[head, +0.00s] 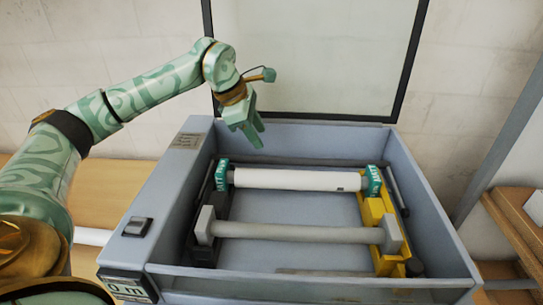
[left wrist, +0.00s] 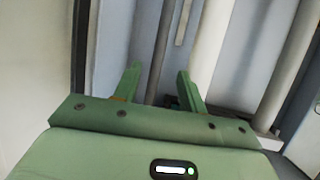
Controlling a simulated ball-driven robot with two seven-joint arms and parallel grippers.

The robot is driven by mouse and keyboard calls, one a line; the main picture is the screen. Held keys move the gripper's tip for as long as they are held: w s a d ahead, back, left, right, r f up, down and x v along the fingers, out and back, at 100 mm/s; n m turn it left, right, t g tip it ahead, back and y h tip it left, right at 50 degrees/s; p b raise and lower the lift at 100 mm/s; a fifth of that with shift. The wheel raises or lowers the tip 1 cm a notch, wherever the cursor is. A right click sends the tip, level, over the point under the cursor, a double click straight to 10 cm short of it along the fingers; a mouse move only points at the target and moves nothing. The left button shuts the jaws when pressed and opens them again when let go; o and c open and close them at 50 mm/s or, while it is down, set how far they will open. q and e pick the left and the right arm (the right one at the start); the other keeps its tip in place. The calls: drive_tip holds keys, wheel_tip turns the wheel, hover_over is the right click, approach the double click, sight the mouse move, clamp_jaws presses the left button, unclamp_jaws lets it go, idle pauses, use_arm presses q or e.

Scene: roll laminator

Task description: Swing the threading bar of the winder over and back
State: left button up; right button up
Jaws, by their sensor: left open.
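The winder is an open grey-blue box (head: 172,215). A grey bar with a grey block at each end, which looks like the threading bar (head: 295,232), lies across the box near its front side. Behind it, a white roll (head: 295,180) with teal end caps lies parallel to it. My left gripper (head: 257,140) is open and empty, pointing down over the back wall of the box, behind the roll and apart from the bar. Its two green fingers (left wrist: 158,84) stand spread in the left wrist view, with nothing between them. My right gripper does not show.
The glass lid (head: 315,55) with its dark frame stands raised behind the box. A yellow bracket (head: 375,215) is at the right inside and a black one at the left. A switch (head: 137,227) and a display (head: 127,287) are on the left rim. Wooden shelving (head: 515,235) stands at the right.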

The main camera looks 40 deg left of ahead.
sight(273, 158)
use_arm(q)
drive_tip(key=b+x, duration=0.1)
drive_tip(key=x, duration=0.8)
clamp_jaws()
drive_tip(key=shift+a, duration=0.1)
